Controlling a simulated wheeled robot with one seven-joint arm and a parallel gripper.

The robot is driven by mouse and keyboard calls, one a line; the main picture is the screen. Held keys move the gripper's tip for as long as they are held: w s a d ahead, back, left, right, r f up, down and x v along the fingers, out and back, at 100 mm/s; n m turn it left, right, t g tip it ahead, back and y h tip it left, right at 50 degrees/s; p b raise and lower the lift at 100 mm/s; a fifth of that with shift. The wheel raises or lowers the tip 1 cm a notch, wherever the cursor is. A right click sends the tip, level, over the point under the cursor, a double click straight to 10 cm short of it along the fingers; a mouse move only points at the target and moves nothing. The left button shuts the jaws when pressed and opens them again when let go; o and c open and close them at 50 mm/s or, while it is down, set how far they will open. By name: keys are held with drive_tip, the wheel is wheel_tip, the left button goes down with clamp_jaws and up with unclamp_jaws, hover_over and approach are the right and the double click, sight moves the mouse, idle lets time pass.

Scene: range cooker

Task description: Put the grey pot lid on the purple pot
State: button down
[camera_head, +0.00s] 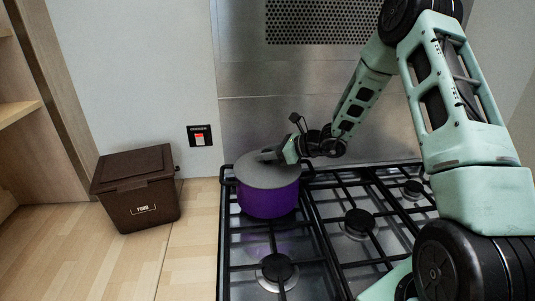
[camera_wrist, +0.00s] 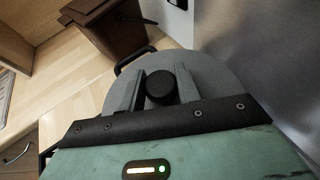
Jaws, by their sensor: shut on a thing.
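The purple pot (camera_head: 268,202) stands on the back left of the hob. The grey pot lid (camera_head: 262,177) lies over the pot's top and looks close to level; I cannot tell whether it is fully seated. In the wrist view the grey lid (camera_wrist: 206,88) fills the middle, with its dark round knob (camera_wrist: 160,86) between my fingers. My gripper (camera_head: 272,155) is shut on the knob, coming in from the right; it also shows in the wrist view (camera_wrist: 161,90). One dark pot handle (camera_wrist: 133,60) sticks out beyond the lid.
A brown lidded bin (camera_head: 137,190) stands on the wooden counter (camera_head: 190,225) left of the hob. Black grates (camera_head: 335,235) cover the hob, and its front and right burners are empty. A metal back panel (camera_head: 290,110) rises close behind the pot. A socket (camera_head: 200,136) is on the wall.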

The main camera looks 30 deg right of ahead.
drive_tip(key=shift+f, duration=0.15)
drive_tip(key=c, duration=0.9)
unclamp_jaws()
drive_tip(key=b+v, duration=0.4)
drive_tip(key=v, duration=1.3)
drive_tip(key=shift+s+d+b, duration=0.1)
drive_tip(key=shift+s+b, duration=0.05)
drive_tip(key=shift+b, duration=0.2)
